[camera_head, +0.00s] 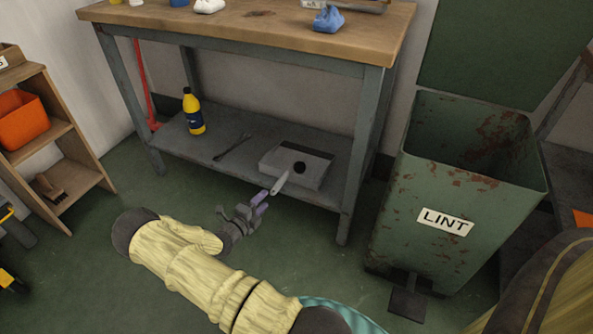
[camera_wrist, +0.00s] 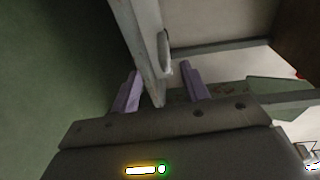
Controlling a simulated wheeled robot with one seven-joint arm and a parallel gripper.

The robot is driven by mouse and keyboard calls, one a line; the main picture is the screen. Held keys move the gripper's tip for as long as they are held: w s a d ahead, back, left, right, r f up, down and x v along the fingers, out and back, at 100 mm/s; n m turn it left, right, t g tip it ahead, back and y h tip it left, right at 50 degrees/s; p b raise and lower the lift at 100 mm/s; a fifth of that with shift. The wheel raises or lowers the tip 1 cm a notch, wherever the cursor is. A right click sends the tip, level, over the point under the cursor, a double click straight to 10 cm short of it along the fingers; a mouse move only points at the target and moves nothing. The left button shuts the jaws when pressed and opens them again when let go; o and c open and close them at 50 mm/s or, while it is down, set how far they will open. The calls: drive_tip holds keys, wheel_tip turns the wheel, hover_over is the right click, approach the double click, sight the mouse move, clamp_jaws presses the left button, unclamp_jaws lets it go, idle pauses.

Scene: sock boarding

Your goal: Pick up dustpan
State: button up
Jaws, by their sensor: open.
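The dustpan (camera_head: 312,168) is grey and lies on the lower shelf of the workbench, with a dark round spot on it. Its pale handle (camera_head: 281,182) sticks out over the shelf's front edge toward my gripper (camera_head: 262,200). My gripper has purple fingers and is open at the handle's end, in front of the shelf.
The workbench's lower shelf (camera_head: 190,150) also holds a yellow bottle (camera_head: 193,112) and a dark thin tool (camera_head: 232,147). A bench leg stands right of the dustpan. A rusty green LINT bin (camera_head: 400,230) stands further right. The green floor in front is clear.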

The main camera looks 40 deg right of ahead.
drive_tip(key=shift+d, duration=0.25)
drive_tip(key=shift+w, duration=0.1)
drive_tip(key=b+x, duration=0.4)
drive_tip(key=x, duration=0.1)
drive_tip(key=shift+w+r, duration=0.2)
drive_tip(key=shift+w, duration=0.05)
idle(0.4)
clamp_jaws()
